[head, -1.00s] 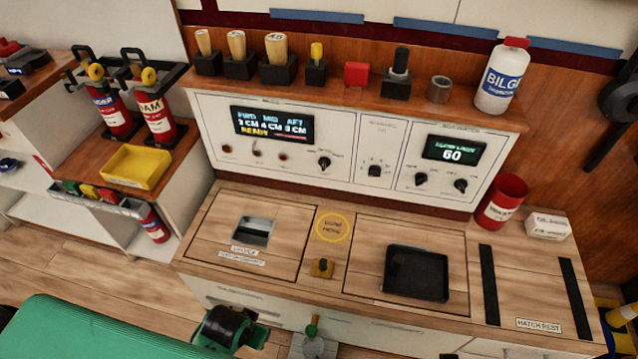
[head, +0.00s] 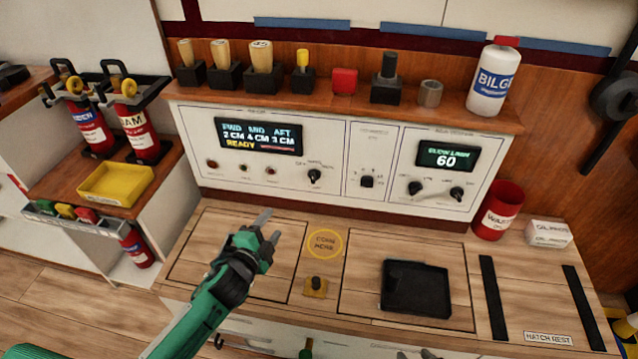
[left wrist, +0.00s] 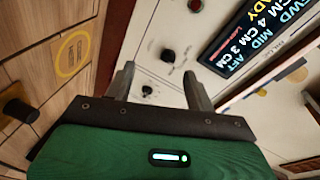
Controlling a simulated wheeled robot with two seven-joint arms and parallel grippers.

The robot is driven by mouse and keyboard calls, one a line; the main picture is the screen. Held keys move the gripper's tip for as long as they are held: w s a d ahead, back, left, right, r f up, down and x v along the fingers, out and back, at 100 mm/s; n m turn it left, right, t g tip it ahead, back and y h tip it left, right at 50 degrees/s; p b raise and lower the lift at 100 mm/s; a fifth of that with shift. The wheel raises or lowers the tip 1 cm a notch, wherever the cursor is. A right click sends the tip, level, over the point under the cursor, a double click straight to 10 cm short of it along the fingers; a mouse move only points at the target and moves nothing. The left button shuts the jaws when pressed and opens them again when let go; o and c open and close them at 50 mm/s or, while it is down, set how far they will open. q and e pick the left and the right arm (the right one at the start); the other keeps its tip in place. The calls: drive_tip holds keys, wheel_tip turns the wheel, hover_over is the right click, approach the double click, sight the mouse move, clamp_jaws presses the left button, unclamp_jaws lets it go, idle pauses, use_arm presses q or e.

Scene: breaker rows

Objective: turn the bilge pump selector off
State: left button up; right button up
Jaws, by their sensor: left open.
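The bilge panel (head: 200,135) has a lit display (head: 258,136) reading FWD 2 CM, MID 4 CM, AFT 3 CM, READY. A black knob (head: 314,176), apparently the bilge pump selector, sits to the lower right of the display. It also seems to show in the left wrist view (left wrist: 168,56), ahead of the fingers. Its pointer setting is too small to tell. My left gripper (head: 268,228) is open and empty, over the counter in front of the panel, left of and lower than the knob, and apart from it. My right gripper is out of view.
A middle switch (head: 367,181) and a right panel (head: 405,140) reading 60, with two knobs, lie to the right. A shelf (head: 330,95) with handles and a bottle overhangs the panels.

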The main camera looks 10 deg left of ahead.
sight(314, 177)
use_arm(q)
drive_tip(key=w+d+m+h+b, duration=0.1)
drive_tip(key=w+d+m+h, duration=0.1)
drive_tip(key=w, duration=0.6)
drive_tip(key=w+d+r+m+h, duration=0.1)
drive_tip(key=w+d+m, duration=0.3)
drive_tip(key=w, duration=0.4)
drive_tip(key=shift+w+d+r+t+h+b, duration=0.2)
drive_tip(key=shift+d+t+h+b, duration=0.1)
drive_tip(key=shift+h+b, duration=0.15)
use_arm(e)
drive_tip(key=shift+w+a+r+t+y, duration=0.15)
drive_tip(key=shift+a+r+t+y, duration=0.15)
drive_tip(key=shift+a+t+y, duration=0.4)
drive_tip(key=shift+w+a+r+t+y, duration=0.15)
drive_tip(key=shift+a+r+t, duration=0.25)
drive_tip(key=shift+a, duration=0.55)
drive_tip(key=shift+w+a+r+t+y, duration=0.2)
drive_tip(key=shift+a+t+y, duration=0.25)
drive_tip(key=shift+a+t, duration=0.35)
use_arm(q)
drive_tip(key=shift+c, duration=0.4)
drive_tip(key=c, duration=0.9)
